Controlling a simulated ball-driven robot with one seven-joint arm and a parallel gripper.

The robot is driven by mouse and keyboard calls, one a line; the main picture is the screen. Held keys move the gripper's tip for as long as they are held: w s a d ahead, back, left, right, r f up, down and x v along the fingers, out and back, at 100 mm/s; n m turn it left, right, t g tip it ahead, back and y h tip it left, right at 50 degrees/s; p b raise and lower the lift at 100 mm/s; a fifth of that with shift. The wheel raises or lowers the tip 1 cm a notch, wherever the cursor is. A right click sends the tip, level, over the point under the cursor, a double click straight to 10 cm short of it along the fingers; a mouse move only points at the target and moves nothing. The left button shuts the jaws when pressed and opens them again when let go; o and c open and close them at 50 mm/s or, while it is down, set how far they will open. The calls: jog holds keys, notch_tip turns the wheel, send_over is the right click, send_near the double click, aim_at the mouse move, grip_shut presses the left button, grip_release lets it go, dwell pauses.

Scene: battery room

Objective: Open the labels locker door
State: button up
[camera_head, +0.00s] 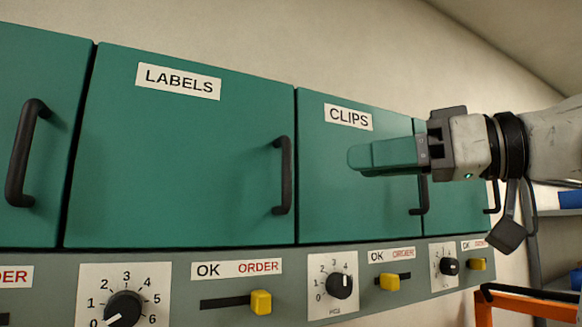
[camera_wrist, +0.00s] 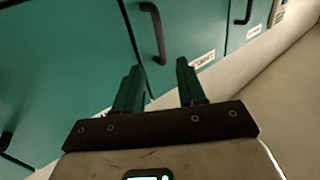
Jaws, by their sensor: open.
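The labels locker door (camera_head: 180,150) is a teal panel marked LABELS, shut flush with its neighbours in the head view. Its dark vertical handle (camera_head: 283,175) is near the door's right edge. My gripper (camera_head: 354,158) is in front of the CLIPS door, to the right of that handle and apart from it, with its teal fingers pointing left. In the wrist view my gripper (camera_wrist: 159,75) shows two separated fingers with nothing between them. A dark handle (camera_wrist: 153,32) lies beyond the fingertips there; it appears to be the labels handle, but the nearby sign is too small to read surely.
The CLIPS door (camera_head: 325,205) is to the right, its handle (camera_head: 422,195) partly behind my gripper. Another door handle (camera_head: 27,152) is at the far left. A grey panel with dials and yellow sliders (camera_head: 261,302) runs below. An orange frame (camera_head: 525,305) stands at lower right.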

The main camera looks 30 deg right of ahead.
jog(key=p+x, duration=0.2)
jog(key=x, duration=0.8)
jog(key=shift+w+a+p, duration=0.2)
jog(key=shift+w+p, duration=0.15)
jog(key=shift+c, duration=0.4)
grip_shut()
